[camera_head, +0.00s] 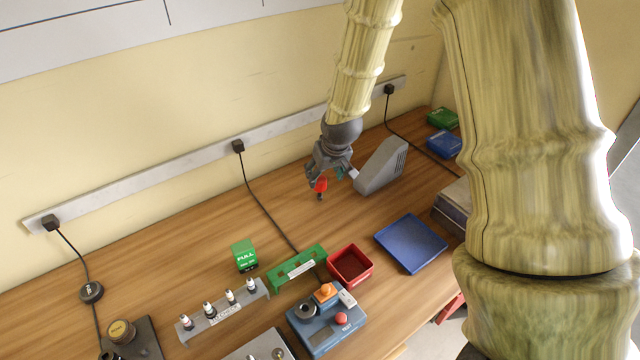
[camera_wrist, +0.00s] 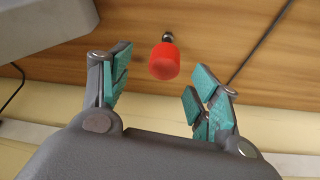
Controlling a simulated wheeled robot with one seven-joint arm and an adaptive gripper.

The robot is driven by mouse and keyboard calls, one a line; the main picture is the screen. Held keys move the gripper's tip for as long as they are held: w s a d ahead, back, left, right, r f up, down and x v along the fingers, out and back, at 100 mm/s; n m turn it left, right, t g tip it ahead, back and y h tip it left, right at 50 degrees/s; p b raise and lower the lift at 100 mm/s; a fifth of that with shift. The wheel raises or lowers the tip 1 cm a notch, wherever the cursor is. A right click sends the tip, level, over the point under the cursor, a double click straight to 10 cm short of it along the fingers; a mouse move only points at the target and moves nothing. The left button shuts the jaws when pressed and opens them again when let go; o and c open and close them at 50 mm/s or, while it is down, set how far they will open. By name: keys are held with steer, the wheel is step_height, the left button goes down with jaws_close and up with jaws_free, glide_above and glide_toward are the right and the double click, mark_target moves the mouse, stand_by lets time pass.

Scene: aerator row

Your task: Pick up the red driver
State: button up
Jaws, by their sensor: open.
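The red driver (camera_head: 321,185) has a red handle and a dark metal lower end, and stands out below my gripper in the head view. In the wrist view the red driver (camera_wrist: 164,61) shows its round red end between and beyond the two fingers. My gripper (camera_head: 318,173) is above the table next to the grey wedge-shaped stand. In the wrist view my gripper (camera_wrist: 158,90) is open, with teal pads apart on either side of the driver. The pads do not appear to touch it. The pictures do not clearly show what holds the driver up.
A grey wedge-shaped stand (camera_head: 383,166) is close on the right of my gripper. A red bin (camera_head: 350,281), a blue tray (camera_head: 411,262), a green rack (camera_head: 298,268) and a blue device (camera_head: 312,340) stand nearer the front. A black cable (camera_head: 262,205) crosses the table on the left.

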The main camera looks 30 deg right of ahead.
mark_target(320, 179)
steer(key=shift+a+p+x, duration=0.15)
steer(key=shift+p+x, duration=0.4)
steer(key=shift+x, duration=0.25)
steer(key=shift+a+p+x, duration=0.15)
steer(key=shift+p+x, duration=0.35)
steer(key=shift+x, duration=1.4)
steer(key=shift+r, duration=0.1)
steer(key=c, duration=1.2)
